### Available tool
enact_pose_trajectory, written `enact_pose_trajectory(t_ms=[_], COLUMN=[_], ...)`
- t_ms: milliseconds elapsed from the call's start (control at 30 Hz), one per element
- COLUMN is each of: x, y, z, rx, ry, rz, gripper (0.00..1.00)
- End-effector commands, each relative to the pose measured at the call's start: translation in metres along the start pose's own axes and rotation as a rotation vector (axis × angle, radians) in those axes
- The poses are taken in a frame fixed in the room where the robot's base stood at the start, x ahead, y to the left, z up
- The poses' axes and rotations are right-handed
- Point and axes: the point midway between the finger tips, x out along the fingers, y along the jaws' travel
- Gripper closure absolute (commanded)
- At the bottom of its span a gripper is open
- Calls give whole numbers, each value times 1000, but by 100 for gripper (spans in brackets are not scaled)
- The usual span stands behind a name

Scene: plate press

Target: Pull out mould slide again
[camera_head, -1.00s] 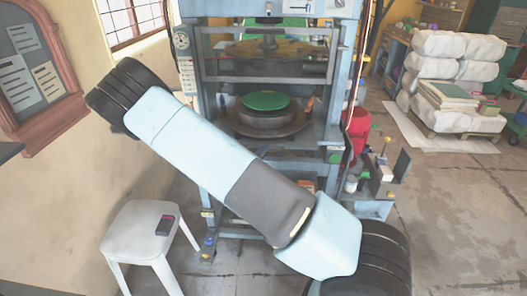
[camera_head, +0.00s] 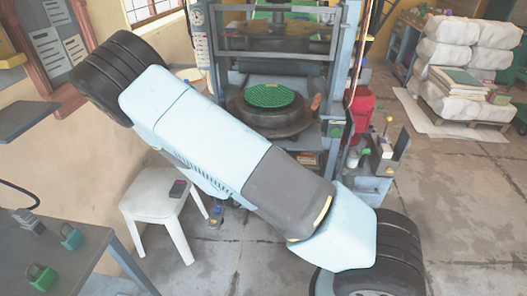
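The plate press (camera_head: 338,75) stands ahead at the upper middle, a pale blue frame with shelves. Its mould shows as a dark round base (camera_head: 268,118) with a green patterned disc (camera_head: 269,95) on top, at the middle level of the frame. I cannot tell a separate slide handle from this view. My arm crosses the picture from upper left to lower right and hides the lower left of the press. My gripper is not in view.
A white stool (camera_head: 158,200) with a small dark device stands left of the press. A grey table (camera_head: 75,262) with green and teal padlock-like items is at lower left. A red bucket (camera_head: 362,108) is right of the press. Floor at right is clear before wrapped white bales (camera_head: 440,55).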

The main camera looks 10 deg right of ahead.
Motion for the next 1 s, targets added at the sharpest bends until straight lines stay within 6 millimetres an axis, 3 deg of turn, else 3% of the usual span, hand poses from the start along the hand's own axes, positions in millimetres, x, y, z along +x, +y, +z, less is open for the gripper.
enact_pose_trajectory(t_ms=[433, 467, 533, 1000], x=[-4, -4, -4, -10], y=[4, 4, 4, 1], z=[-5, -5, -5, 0], rx=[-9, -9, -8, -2], ry=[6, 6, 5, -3], rz=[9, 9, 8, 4], gripper=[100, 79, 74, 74])
